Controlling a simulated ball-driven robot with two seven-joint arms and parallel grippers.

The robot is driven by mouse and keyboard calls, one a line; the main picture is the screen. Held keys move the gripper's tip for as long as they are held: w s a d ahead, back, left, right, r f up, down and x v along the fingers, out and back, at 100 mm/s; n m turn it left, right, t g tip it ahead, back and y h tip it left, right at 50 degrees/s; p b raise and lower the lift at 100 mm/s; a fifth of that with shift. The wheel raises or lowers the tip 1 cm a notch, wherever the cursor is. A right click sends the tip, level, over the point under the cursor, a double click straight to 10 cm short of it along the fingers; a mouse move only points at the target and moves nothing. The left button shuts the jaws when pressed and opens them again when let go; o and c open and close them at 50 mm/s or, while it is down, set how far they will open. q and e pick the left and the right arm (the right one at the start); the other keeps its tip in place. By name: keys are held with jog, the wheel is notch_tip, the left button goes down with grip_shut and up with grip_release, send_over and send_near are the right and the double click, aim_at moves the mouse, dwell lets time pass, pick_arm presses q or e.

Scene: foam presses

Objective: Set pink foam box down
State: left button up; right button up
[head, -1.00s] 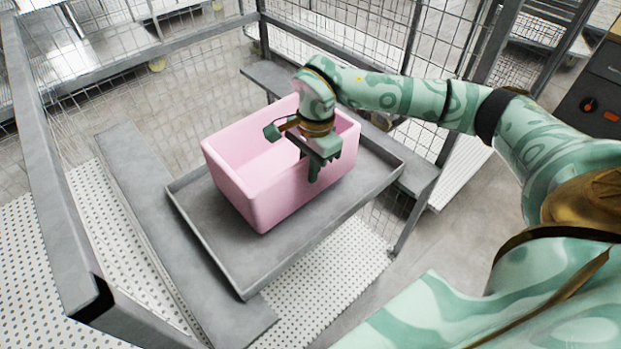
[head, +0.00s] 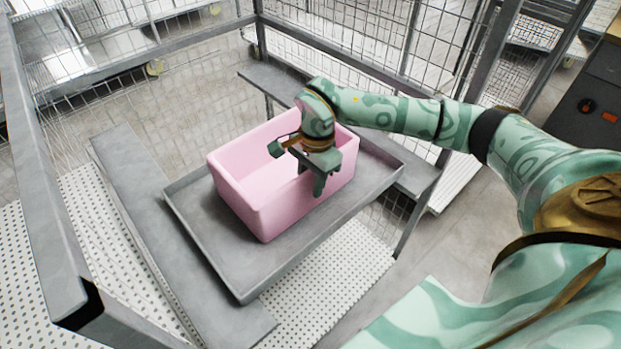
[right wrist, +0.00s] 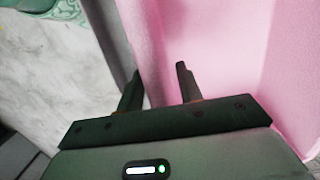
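The pink foam box (head: 240,188) is an open, upright box over the grey tray (head: 215,262), its lower edges close to the tray floor; I cannot tell if it rests fully. My right gripper (head: 311,178) points down over the box's right near wall, one finger outside and one inside. Any small gap there is hard to see. My left gripper is not in view.
The tray lies on a grey frame with a flat bar (head: 165,230) on the left. Wire mesh panels (head: 345,45) stand behind, and a grey post (head: 40,190) rises at the left. Bare tray floor shows left and in front of the box.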

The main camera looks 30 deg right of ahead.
jog(key=r+p, duration=0.1)
jog(key=r, duration=0.3)
jog(key=d+r+p, duration=0.1)
jog(key=r, duration=0.7)
jog(key=shift+w+d+r+p, duration=0.15)
jog(key=shift+d+p, duration=0.1)
jog(key=shift+p, duration=0.15)
